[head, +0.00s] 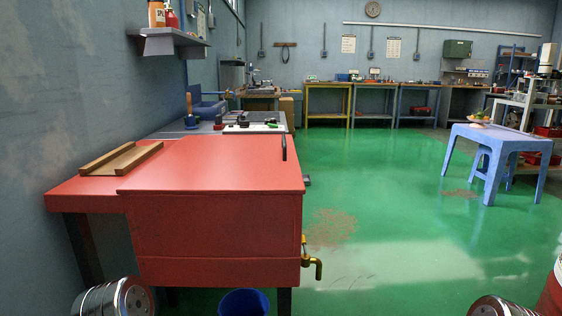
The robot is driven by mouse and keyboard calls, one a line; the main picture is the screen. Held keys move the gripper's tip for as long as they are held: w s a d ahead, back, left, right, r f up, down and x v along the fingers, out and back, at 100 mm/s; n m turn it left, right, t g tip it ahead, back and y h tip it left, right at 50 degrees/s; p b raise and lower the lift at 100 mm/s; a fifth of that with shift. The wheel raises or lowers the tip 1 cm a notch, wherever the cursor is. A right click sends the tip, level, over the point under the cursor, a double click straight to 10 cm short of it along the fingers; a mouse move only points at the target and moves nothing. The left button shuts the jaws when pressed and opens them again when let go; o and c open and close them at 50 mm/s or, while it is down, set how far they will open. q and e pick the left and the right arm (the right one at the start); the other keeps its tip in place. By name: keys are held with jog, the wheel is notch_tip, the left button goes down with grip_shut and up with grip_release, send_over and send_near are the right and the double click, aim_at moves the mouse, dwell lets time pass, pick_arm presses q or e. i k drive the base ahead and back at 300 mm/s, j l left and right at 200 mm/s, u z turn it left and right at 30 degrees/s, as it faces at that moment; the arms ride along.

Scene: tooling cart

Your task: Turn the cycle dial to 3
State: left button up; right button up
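I cannot make out a cycle dial or any numbers in the head view. A red chest with a flat lid (215,165) stands at the left front. A dark upright handle (284,147) is at the lid's right edge, and a small grey fitting (307,181) sticks out on the chest's right side; I cannot tell what the fitting is. A brass tap (312,262) is low on that side. Neither gripper is in view; only rounded metallic parts, seemingly of my arms, show at the bottom left and bottom right corners.
A blue bucket (244,302) stands on the floor below the chest. A wooden tray (121,159) lies at the chest's left. A grey bench (182,129) stands behind it. A blue plastic table (507,136) is at the right. The green floor between is clear.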

aim_at(244, 124)
jog(key=u, duration=0.35)
jog(key=k+j, duration=0.1)
jog(key=j, duration=0.15)
jog(key=k+j+z, duration=0.15)
jog(key=z, duration=1.4)
jog(key=i+l+z, duration=0.15)
jog(key=i+z, duration=0.15)
jog(key=i, duration=0.25)
jog(key=i+z, duration=0.25)
jog(key=i, duration=0.25)
jog(key=i+u, duration=0.65)
jog(key=i+l+u, duration=0.2)
jog(key=i+u, duration=0.15)
jog(key=i+j+u, duration=0.1)
jog(key=i+u, duration=0.2)
jog(key=i, duration=0.35)
jog(key=i+u, duration=0.3)
jog(key=i, duration=0.35)
